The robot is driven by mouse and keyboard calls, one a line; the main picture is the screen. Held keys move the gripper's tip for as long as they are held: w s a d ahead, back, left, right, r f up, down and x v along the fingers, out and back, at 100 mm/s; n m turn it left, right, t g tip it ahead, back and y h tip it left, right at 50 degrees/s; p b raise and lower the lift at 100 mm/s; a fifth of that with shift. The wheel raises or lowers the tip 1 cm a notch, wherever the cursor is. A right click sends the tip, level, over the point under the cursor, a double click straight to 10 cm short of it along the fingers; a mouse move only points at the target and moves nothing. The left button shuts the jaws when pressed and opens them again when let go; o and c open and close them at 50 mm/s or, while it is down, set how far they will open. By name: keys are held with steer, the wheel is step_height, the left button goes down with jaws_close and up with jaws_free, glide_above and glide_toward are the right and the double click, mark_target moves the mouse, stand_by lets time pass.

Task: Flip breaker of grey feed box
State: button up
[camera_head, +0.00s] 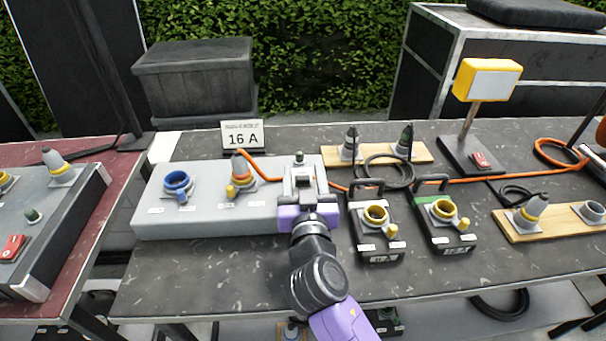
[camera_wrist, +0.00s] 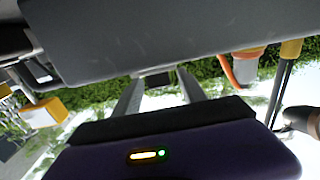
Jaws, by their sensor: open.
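In the wrist view a grey surface, apparently the box (camera_wrist: 170,40), fills the top. My gripper (camera_wrist: 158,88) is open, its fingers apart, with a small dark shape between them.
Two black portable boxes (camera_head: 380,243) (camera_head: 448,235) with handles stand right of my gripper. Plugs on a wooden board (camera_head: 425,154) and an orange cable (camera_head: 460,181) lie behind them. Another grey box with a red switch (camera_head: 13,246) is on the left table.

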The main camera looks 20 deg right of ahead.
jaws_close()
steer(key=shift+r+p, duration=0.2)
steer(key=shift+p, duration=0.25)
steer(key=p, duration=0.1)
steer(key=g+p, duration=0.1)
steer(key=p, duration=0.1)
steer(key=shift+w+r, duration=0.2)
steer(key=shift+r, duration=0.15)
steer(key=g+p, duration=0.1)
steer(key=p, duration=0.1)
steer(key=g+y+p, duration=0.1)
steer(key=p, duration=0.2)
steer(key=shift+w+d+r, duration=0.1)
steer(key=shift+w+r, duration=0.05)
steer(key=shift+w, duration=0.15)
steer(key=g+p, duration=0.1)
steer(key=p, duration=0.1)
steer(key=g+p, duration=0.1)
steer(key=p, duration=0.2)
steer(key=shift+w+d+y, duration=0.15)
steer(key=shift+w+y, duration=0.15)
steer(key=shift+w, duration=0.1)
steer(key=g+p, duration=0.1)
steer(key=f+p, duration=0.1)
steer(key=p, duration=0.1)
steer(key=shift+w+d+g+y, duration=0.1)
steer(key=shift+w+g+y, duration=0.2)
steer(key=shift+g, duration=0.1)
